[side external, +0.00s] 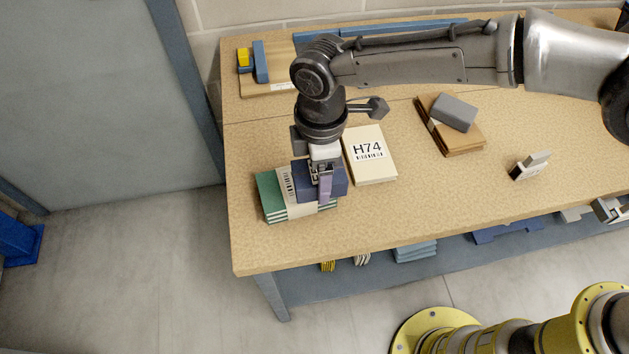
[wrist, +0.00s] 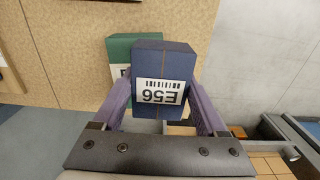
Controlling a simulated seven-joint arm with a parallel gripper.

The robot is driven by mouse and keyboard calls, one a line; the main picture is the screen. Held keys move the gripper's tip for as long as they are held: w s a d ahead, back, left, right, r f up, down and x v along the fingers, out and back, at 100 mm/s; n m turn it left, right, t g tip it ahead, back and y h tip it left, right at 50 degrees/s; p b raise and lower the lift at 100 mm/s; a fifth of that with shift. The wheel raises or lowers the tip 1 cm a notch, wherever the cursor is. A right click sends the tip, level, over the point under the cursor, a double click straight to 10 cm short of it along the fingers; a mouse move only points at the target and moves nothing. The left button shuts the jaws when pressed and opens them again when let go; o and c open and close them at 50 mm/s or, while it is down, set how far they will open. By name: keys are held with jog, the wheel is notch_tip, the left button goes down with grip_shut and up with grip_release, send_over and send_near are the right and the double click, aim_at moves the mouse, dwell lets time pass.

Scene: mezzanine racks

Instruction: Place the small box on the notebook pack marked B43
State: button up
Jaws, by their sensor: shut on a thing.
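My gripper (side external: 321,186) is shut on a small dark blue box (side external: 304,180), with a purple finger on each side of it. In the wrist view the box (wrist: 160,62) shows a white label reading E56, upside down. A green notebook pack (side external: 268,194) with a white barcode band lies below the box near the table's left end. The box and gripper cover part of this pack, and no B43 marking can be read on it. The pack also shows behind the box in the wrist view (wrist: 119,50). I cannot tell whether box and pack touch.
A cream pack marked H74 (side external: 377,172) lies close to the right of my gripper. Further right a grey block (side external: 453,111) rests on a brown pack (side external: 464,139), and a small white item (side external: 529,167) stands beyond. The wooden table's (side external: 290,243) front strip is clear.

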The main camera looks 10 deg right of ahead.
aim_at(315, 186)
jog(key=shift+w+a+f, duration=0.2)
jog(key=shift+a+f, duration=0.05)
jog(key=shift+f, duration=0.15)
jog(key=shift+w+a+f, duration=0.1)
jog(key=shift+f, duration=1.6)
jog(key=shift+f, duration=0.15)
jog(key=o, duration=1.3)
jog(key=shift+o, duration=0.2)
notch_tip(315, 186, up, 12)
jog(key=shift+r, duration=0.2)
